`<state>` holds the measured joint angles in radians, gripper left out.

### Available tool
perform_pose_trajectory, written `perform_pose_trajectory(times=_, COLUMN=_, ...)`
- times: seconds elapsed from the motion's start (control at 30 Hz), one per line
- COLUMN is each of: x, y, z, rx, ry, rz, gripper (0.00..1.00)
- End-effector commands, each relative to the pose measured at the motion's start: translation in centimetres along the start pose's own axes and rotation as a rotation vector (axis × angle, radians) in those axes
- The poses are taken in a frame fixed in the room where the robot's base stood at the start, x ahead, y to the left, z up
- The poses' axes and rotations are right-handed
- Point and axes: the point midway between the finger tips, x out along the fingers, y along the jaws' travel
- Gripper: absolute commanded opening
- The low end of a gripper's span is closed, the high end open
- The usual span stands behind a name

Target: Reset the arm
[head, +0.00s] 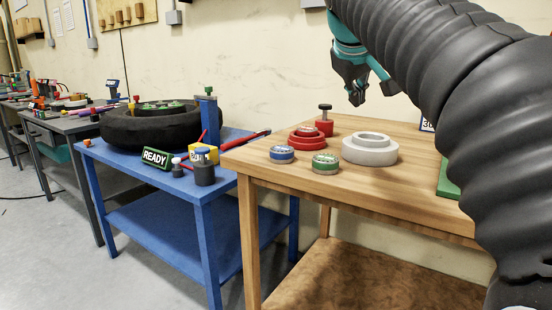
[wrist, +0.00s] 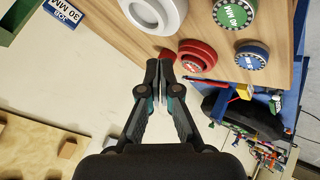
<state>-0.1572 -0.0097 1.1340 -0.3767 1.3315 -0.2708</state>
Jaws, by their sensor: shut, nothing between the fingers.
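My gripper (head: 356,97) hangs above the back of the wooden table, at the lower end of my dark ribbed arm. It holds nothing. In the wrist view my gripper (wrist: 159,68) has its two dark fingertips together. The fingertips appear just beside a red piece (wrist: 168,55) in that view, but the head view shows the gripper well above the tabletop. My arm covers the right part of the head view.
The wooden table (head: 400,205) carries a white ring (head: 370,149), a red ring (head: 306,139), a red knobbed piece (head: 325,122), a blue disc (head: 282,154) and a green disc (head: 325,163). A blue table (head: 140,175) left of it holds a tyre (head: 150,128) and a READY sign (head: 155,157).

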Motion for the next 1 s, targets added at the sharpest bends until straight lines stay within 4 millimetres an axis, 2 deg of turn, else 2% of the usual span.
perform_pose_trajectory(times=0.27, x=0.2, y=-1.7, z=3.2, rx=0.027, ry=-0.008, rz=-0.042, gripper=0.00)
perform_pose_trajectory(times=0.47, x=0.9, y=-3.6, z=7.5, rx=0.069, ry=-0.028, rz=-0.086, gripper=0.00)
perform_pose_trajectory(times=0.67, x=2.1, y=-7.5, z=14.8, rx=0.147, ry=-0.060, rz=-0.155, gripper=0.00)
perform_pose_trajectory(times=1.0, x=5.2, y=-16.2, z=29.0, rx=0.326, ry=-0.129, rz=-0.264, gripper=0.00)
